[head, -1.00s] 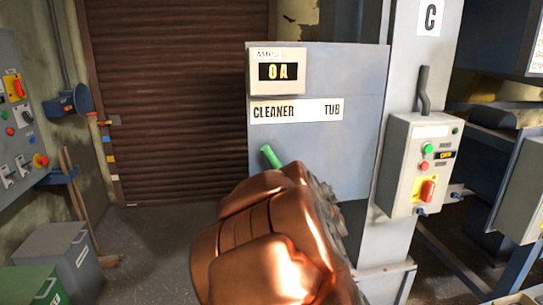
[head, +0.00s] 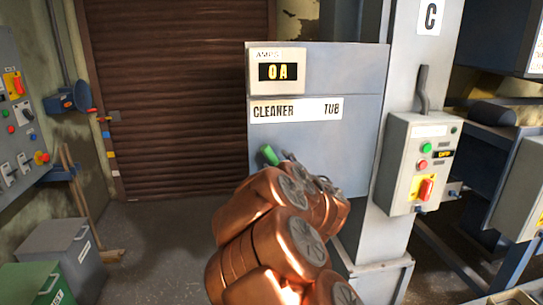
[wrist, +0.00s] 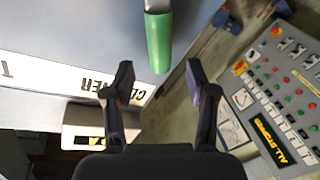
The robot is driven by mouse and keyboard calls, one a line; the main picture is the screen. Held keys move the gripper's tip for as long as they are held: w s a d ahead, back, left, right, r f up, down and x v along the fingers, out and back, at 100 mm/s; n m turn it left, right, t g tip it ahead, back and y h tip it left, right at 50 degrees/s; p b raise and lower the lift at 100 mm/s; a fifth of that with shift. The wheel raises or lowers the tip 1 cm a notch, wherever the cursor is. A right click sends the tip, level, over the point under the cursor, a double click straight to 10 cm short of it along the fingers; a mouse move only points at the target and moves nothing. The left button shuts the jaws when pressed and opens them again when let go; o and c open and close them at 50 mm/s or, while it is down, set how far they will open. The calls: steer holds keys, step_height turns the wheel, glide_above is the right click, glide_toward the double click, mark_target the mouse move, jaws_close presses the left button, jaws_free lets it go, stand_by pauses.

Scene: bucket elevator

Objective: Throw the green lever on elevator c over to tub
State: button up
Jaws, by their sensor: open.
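The green lever (head: 270,155) sticks out from the grey panel of elevator C (head: 318,75), tilted toward the upper left, below the word CLEANER on the white CLEANER / TUB label (head: 296,109). TUB is at the label's right end. My copper-coloured arm hides the lever's lower part in the head view. In the wrist view the green grip (wrist: 158,42) hangs from the top, ahead of the fingertips and roughly between their lines. My gripper (wrist: 158,82) is open and empty. I cannot tell whether any finger touches the lever.
An amps display (head: 278,72) reading 0A is above the label. A control box (head: 416,163) with green, red and orange-red controls is on the column to the right, under the C sign (head: 431,16). A wall panel (head: 20,115) and bins (head: 62,250) are at left. Floor before the shutter is open.

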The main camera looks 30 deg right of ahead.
mark_target(271, 157)
steer(key=shift+w+d+p, duration=0.2)
steer(key=shift+w+p, duration=0.1)
steer(key=shift+w, duration=0.95)
steer(key=shift+w+d+p, duration=0.2)
steer(key=shift+w+p, duration=0.1)
steer(key=shift+w, duration=0.95)
jaws_close()
